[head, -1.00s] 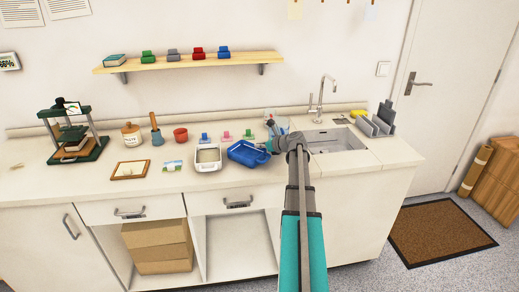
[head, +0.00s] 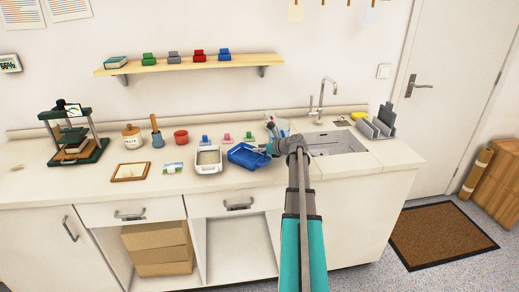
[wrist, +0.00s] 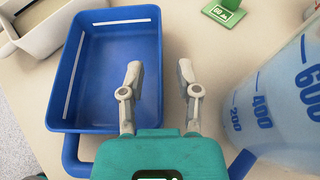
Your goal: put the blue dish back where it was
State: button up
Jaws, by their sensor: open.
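The blue dish (head: 247,155) sits on the counter between a white tray and the sink. My gripper (wrist: 160,75) is open. Its left finger shows over the dish's inside and its right finger outside the right rim, so the rim lies between them in the picture. I cannot tell if they touch. In the head view my gripper (head: 268,147) is at the dish's right side, partly hidden by my arm.
The white tray (head: 208,160) stands close on the dish's left. A clear measuring jug (wrist: 275,105) with blue marks is close on my gripper's right. Small coloured stands, one green (wrist: 224,12), are behind. The sink (head: 335,141) is to the right.

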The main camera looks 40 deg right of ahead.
jog(key=shift+r, duration=0.15)
jog(key=shift+s+r+p, duration=0.15)
jog(key=shift+s+p, duration=0.05)
jog(key=shift+p, duration=0.1)
jog(key=p+v, duration=0.4)
jog(key=v, duration=0.6)
jog(key=shift+s+d+r, duration=0.1)
jog(key=shift+s+d, duration=0.05)
jog(key=shift+s, duration=0.15)
jog(key=shift+s+d+r, duration=0.1)
jog(key=shift+s, duration=0.35)
jog(key=shift+d, duration=0.1)
